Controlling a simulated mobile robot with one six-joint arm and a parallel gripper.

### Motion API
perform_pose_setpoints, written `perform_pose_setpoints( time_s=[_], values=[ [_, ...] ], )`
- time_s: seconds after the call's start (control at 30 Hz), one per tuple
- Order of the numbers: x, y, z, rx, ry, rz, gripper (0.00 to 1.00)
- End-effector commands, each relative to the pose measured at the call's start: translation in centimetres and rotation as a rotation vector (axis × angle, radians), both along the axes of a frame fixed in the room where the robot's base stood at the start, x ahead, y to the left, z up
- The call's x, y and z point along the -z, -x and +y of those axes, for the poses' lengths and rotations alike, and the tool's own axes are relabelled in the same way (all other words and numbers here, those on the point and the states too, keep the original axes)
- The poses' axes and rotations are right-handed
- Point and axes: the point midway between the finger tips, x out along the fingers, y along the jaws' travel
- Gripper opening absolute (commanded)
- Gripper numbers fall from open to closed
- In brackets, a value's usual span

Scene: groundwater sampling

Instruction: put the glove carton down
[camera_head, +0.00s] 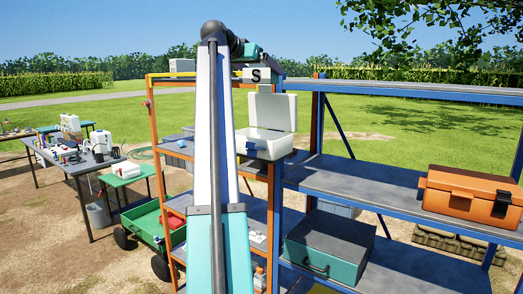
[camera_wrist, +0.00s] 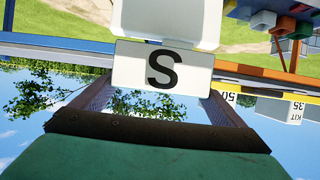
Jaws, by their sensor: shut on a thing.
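The glove carton (camera_head: 257,76) is a small white box with a black "S" on its face. It also shows in the wrist view (camera_wrist: 132,66), between the two fingers of my gripper (camera_wrist: 163,88). My gripper (camera_head: 262,61) is shut on the carton, near the top of the shelving. In the head view the carton appears just above the raised lid of a white case. I cannot tell whether its underside touches anything. My arm hides part of the orange-posted shelves.
The open white case (camera_head: 265,143) stands on the middle shelf below. An orange case (camera_head: 470,196) and a teal box (camera_head: 329,246) sit on the blue-framed shelves to the right. The top right shelf (camera_head: 420,90) looks bare. A white box (camera_head: 182,65) sits on the top left.

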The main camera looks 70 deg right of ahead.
Motion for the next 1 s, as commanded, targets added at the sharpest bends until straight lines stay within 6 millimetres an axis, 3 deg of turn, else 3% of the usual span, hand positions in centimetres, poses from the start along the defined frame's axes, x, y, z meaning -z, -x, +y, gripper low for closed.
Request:
perform_pose_setpoints(
  time_s=[0.47, 0.7, 1.0],
  values=[
    [3.2, 0.2, -0.1, 0.002, 0.0, 0.0, 0.69],
    [6.2, 0.2, -0.1, 0.002, 0.0, 0.0, 0.69],
    [8.4, 0.3, -0.1, 0.003, 0.0, 0.0, 0.69]
  ],
)
